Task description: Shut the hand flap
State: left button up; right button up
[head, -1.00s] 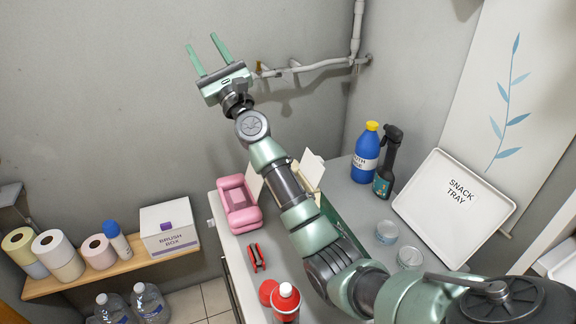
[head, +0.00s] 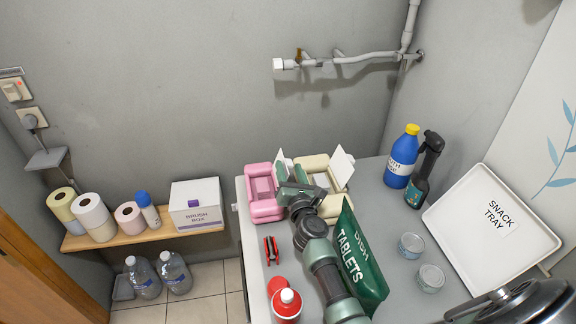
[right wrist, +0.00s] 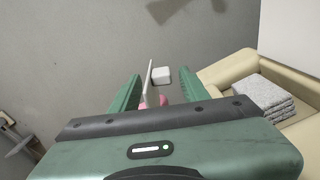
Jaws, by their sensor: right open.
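A pink box (head: 264,207) with a raised white flap (head: 283,163) stands at the back left of the counter. A cream box (head: 318,165) with its own white flap (head: 342,167) tilted up stands to its right. I cannot read which is the hand one. My right gripper (head: 292,170) is open and low between the boxes, close to the pink box's flap. In the right wrist view a thin white flap (right wrist: 149,84) shows edge-on between the open fingers, with a bit of pink behind; contact cannot be told.
A green dish tablets bag (head: 361,262) stands beside my right arm. A red-capped bottle (head: 287,305), two tins, a blue bottle (head: 401,157), a spray bottle (head: 425,170) and a snack tray (head: 490,228) are around. A pipe (head: 345,60) runs along the wall above.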

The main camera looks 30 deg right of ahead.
jog(key=shift+x, duration=1.2)
jog(key=shift+d, duration=0.1)
grip_shut()
jog(key=shift+s, duration=0.1)
dwell(0.4)
